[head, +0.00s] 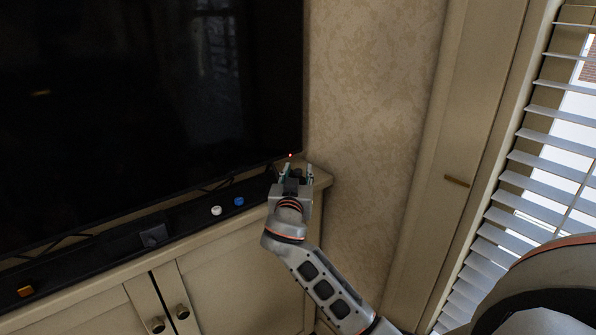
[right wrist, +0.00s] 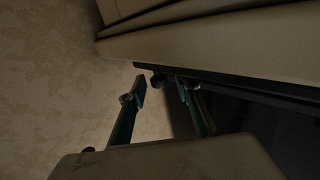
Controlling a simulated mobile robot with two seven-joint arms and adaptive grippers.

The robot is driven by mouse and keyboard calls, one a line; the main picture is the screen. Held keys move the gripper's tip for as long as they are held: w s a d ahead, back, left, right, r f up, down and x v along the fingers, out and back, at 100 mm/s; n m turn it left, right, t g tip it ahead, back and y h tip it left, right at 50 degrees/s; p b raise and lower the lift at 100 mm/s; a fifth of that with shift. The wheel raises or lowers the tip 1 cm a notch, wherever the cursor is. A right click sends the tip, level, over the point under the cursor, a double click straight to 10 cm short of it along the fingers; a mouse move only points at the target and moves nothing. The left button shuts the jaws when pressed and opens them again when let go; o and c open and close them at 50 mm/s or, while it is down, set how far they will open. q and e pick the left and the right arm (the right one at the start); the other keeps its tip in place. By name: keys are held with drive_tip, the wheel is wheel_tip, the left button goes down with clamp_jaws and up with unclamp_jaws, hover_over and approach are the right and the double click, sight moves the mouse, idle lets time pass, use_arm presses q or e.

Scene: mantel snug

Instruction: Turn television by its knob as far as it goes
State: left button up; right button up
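The television (head: 150,90) is a large black screen over the cabinet, filling the left of the head view; a small red light shows at its lower right corner. My right gripper (head: 296,172) is at that corner with its fingers apart. In the right wrist view, a small dark round knob (right wrist: 157,81) sits on the television's dark edge (right wrist: 225,84), between and just beyond the fingertips of the right gripper (right wrist: 162,88). I cannot tell whether either finger touches it. The knob is not clearly visible in the head view. My left gripper is not in view.
A pale cabinet (head: 235,260) has two dark door knobs below. A black bar (head: 185,218) with white, blue and orange pieces lies along its top. Patterned wall (head: 370,110) stands close right of the gripper; window blinds (head: 520,170) are farther right.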

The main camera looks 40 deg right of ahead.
drive_tip(key=shift+w+d, duration=0.25)
drive_tip(key=shift+w, duration=0.05)
